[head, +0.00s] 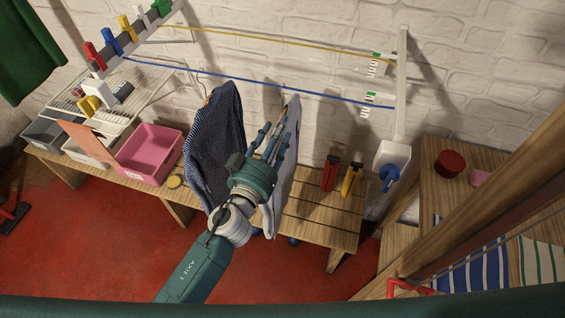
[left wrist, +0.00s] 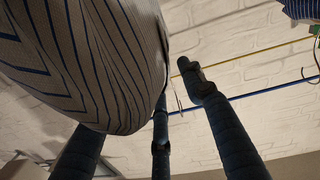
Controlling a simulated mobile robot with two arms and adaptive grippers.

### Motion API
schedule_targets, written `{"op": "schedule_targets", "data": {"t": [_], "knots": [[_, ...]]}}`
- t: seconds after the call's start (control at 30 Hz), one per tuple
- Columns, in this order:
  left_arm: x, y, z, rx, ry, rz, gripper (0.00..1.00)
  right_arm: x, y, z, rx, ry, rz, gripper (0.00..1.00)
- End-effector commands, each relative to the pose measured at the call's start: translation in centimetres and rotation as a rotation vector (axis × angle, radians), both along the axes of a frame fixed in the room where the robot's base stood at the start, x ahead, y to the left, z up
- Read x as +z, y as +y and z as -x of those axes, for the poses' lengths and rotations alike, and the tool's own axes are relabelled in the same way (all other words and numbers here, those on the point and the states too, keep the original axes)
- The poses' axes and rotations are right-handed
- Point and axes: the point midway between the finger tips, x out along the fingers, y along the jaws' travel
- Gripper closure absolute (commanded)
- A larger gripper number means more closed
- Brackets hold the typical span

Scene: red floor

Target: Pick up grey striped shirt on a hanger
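The grey striped shirt (head: 284,185) hangs from the blue line, mostly behind my left gripper in the head view. In the left wrist view, its grey cloth with dark stripes (left wrist: 95,60) fills the upper left, close to the camera, and covers the end of one finger. My left gripper (head: 272,142) has its fingers spread and pointing up at the shirt's upper part. Two other fingers show beside the cloth in the wrist view. I cannot tell whether they touch it. The hanger is largely hidden. My right gripper is not in view.
A dark patterned shirt (head: 213,135) hangs just left. The blue line (head: 330,98) and yellow line (head: 290,40) run along the white brick wall. A wooden bench (head: 325,215) below holds a pink bin (head: 150,152) and red and yellow items. A wooden beam (head: 480,190) crosses the right.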

Motion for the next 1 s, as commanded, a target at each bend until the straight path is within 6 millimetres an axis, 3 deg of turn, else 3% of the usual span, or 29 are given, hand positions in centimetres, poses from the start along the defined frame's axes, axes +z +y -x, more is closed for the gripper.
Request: {"op": "schedule_targets", "data": {"t": [0.03,0.17,0.77,1.0], "knots": [[0.0,0.0,0.0,0.000,0.000,0.000,0.74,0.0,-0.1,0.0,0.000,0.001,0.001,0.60],[0.0,0.0,0.0,0.000,0.000,0.000,1.00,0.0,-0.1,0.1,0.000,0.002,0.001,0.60],[0.6,0.2,0.6,-0.002,-0.003,-0.001,1.00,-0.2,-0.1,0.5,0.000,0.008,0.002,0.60],[4.1,0.2,0.8,-0.002,-0.008,0.001,1.00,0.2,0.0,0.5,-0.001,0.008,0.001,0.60]]}}
